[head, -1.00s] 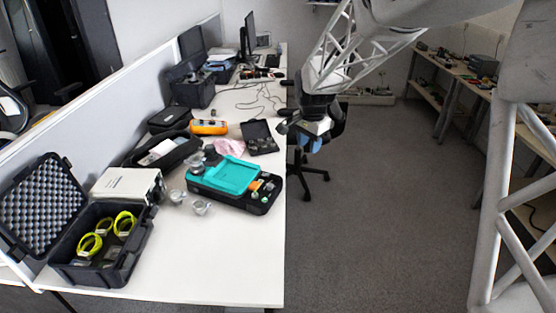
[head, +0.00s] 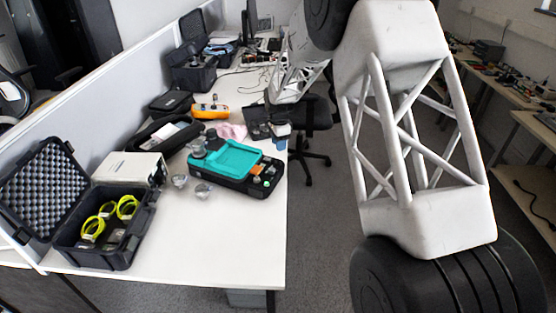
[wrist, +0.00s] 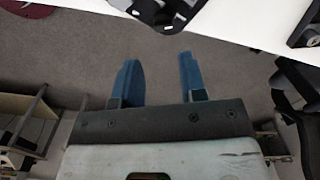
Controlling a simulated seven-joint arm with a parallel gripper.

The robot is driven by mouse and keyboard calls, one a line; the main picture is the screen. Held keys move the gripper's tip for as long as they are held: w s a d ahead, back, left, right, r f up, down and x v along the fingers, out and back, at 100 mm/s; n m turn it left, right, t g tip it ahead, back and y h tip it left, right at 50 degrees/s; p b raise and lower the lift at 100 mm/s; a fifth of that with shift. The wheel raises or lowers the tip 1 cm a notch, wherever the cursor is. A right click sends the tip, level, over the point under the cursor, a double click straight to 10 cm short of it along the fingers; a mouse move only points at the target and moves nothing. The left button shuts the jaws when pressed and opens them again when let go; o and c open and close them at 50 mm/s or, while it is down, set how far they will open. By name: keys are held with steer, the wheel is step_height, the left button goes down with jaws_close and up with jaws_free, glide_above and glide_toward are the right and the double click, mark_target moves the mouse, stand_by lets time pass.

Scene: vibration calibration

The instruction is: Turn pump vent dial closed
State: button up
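A black device with a teal top (head: 228,158), likely the pump, lies on the white desk near its right edge. Small green and dark controls and an orange part sit on its right end; I cannot single out the vent dial. My gripper (wrist: 160,72) has two blue fingers standing apart with nothing between them, over the grey floor in the wrist view. In the head view my gripper (head: 281,131) shows small at the desk's right edge, beyond the device and apart from it.
An open black case with yellow-green rings (head: 104,228) stands front left, beside a white box (head: 130,169). Small metal pieces (head: 203,191) lie by the device. An orange meter (head: 210,111) is farther back. The desk's front (head: 215,250) is clear. An office chair (head: 308,158) stands right.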

mark_target(278, 159)
steer(key=shift+w+a+f, duration=0.2)
steer(key=shift+f, duration=0.15)
steer(key=shift+f, duration=0.1)
steer(key=shift+f, duration=3.75)
steer(key=c, duration=0.6)
steer(key=shift+c, duration=0.2)
